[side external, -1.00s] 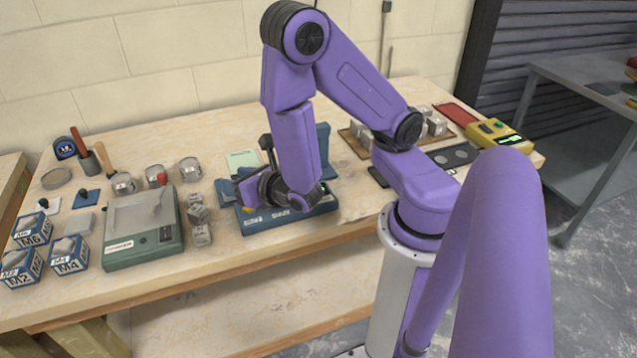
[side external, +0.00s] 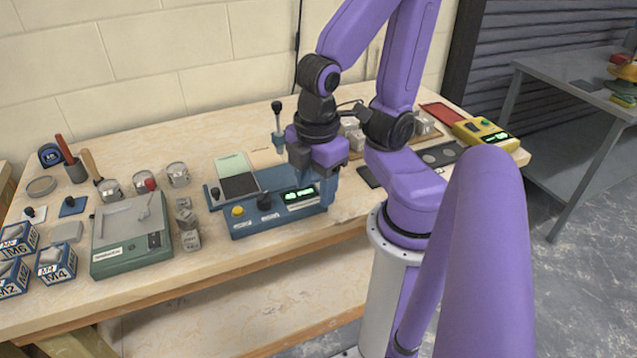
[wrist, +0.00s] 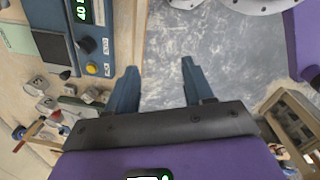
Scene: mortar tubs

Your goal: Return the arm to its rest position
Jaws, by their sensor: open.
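My purple gripper (side external: 318,168) hangs in front of the blue machine's right part in the side external view. In the wrist view its two dark blue fingers (wrist: 158,68) stand apart with nothing between them. Grey floor shows beyond them. My upper arm is raised and folded above the bench. The blue machine (side external: 247,226) has a lit green display, a yellow knob and a dark square plate, and it shows in the upper left of the wrist view (wrist: 96,44).
A green-grey device (side external: 133,265), blue-and-white boxes (side external: 55,262) and several metal tubs (side external: 178,174) stand on the left of the wooden bench (side external: 215,277). A yellow instrument (side external: 485,133) and red tray (side external: 440,114) lie at the right end.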

